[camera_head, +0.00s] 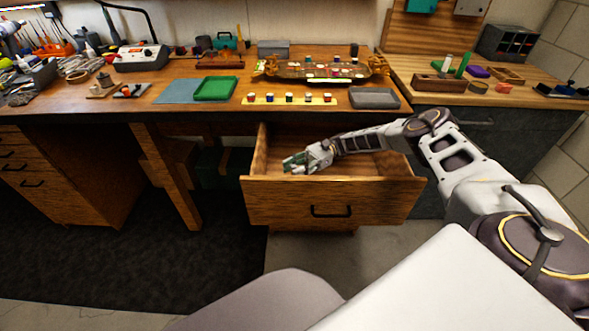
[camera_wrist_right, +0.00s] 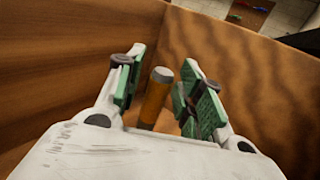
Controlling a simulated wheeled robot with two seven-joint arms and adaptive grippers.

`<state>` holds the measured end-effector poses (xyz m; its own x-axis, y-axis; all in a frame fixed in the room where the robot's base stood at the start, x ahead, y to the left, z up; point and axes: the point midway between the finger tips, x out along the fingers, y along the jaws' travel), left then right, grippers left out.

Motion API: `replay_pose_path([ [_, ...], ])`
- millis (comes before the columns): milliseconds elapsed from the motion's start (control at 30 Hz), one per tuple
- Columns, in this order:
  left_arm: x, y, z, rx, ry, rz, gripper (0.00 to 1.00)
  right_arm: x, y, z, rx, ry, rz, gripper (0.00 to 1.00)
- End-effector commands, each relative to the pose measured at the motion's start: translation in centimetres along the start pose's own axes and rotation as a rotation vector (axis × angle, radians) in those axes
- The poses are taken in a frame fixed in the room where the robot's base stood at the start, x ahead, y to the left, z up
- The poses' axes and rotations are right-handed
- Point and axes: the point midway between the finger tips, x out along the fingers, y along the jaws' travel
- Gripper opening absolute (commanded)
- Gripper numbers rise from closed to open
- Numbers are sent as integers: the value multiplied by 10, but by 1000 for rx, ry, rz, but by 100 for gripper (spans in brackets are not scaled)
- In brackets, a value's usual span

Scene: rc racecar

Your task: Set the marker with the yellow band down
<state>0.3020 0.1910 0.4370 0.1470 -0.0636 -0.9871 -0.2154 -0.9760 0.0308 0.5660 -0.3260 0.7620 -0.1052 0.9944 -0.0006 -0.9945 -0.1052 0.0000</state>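A marker (camera_wrist_right: 155,98) with an orange-yellow body and a grey end shows between the fingers of my right gripper (camera_wrist_right: 160,88) in the right wrist view. Narrow gaps show on both sides of it, so the fingers look open around it and not closed on it. Its lower part is hidden by the gripper body. In the head view my right gripper (camera_head: 294,163) is inside the open wooden drawer (camera_head: 280,208), toward its left side. The marker cannot be made out there. My left gripper is not in view.
Drawer walls (camera_wrist_right: 75,60) rise close around the gripper. The workbench (camera_head: 225,112) above holds a green tray (camera_head: 215,88), a grey tray (camera_head: 375,98) and a yellow strip (camera_head: 262,99) with several small pots. The drawer floor right of the gripper looks clear, partly hidden by my arm.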

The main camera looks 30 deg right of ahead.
Motion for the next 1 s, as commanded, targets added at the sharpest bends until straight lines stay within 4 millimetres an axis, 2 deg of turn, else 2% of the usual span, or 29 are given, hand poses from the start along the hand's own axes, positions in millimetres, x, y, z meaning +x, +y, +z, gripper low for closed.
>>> replay_pose_path([
  [167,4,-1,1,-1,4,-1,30,0,0,4,0,0,0,37],
  [233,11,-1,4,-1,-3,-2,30,-5,0,3,0,1,-2,37],
  [333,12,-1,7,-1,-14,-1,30,-13,0,2,0,1,-2,37],
  [633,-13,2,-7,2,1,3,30,-41,0,2,0,1,-2,37],
  [1000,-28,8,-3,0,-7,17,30,-68,-1,2,0,1,-2,37],
])
